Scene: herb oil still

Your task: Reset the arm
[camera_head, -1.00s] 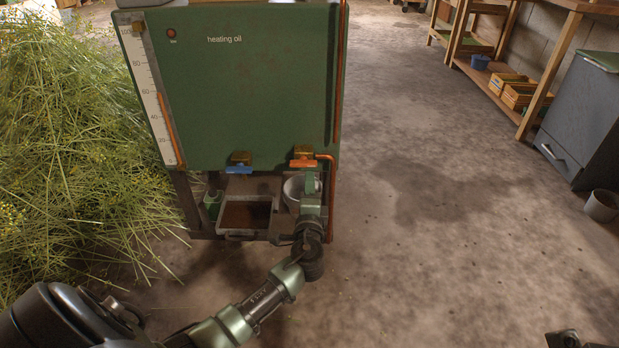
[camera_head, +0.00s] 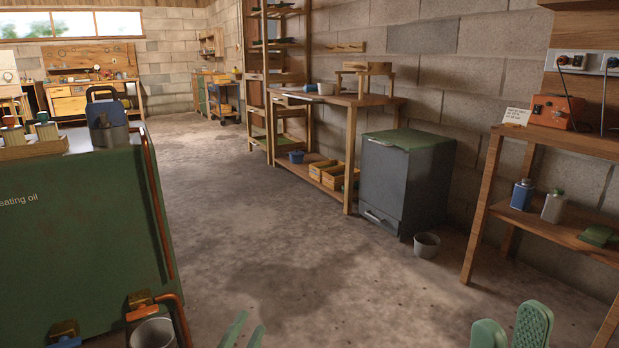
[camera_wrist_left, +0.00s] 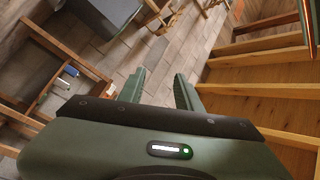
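My left gripper (camera_head: 243,333) shows at the bottom of the head view, right of the green heating oil tank (camera_head: 80,235). In the left wrist view its two fingers (camera_wrist_left: 158,92) stand apart with nothing between them. My right gripper (camera_head: 511,330) shows at the lower right of the head view. Its two green fingertips are apart, and no object shows between them; its lower part is cut off. A grey pot (camera_head: 152,333) is below the orange valve (camera_head: 140,305) on the tank, partly cut off by the frame edge.
A grey cabinet (camera_head: 405,185) and a small grey bin (camera_head: 427,244) stand by the wall. A wooden shelf (camera_head: 560,230) with a blue flask (camera_head: 522,194) and an orange device (camera_head: 553,111) is at the right. The concrete floor (camera_head: 240,220) between tank and cabinet is clear.

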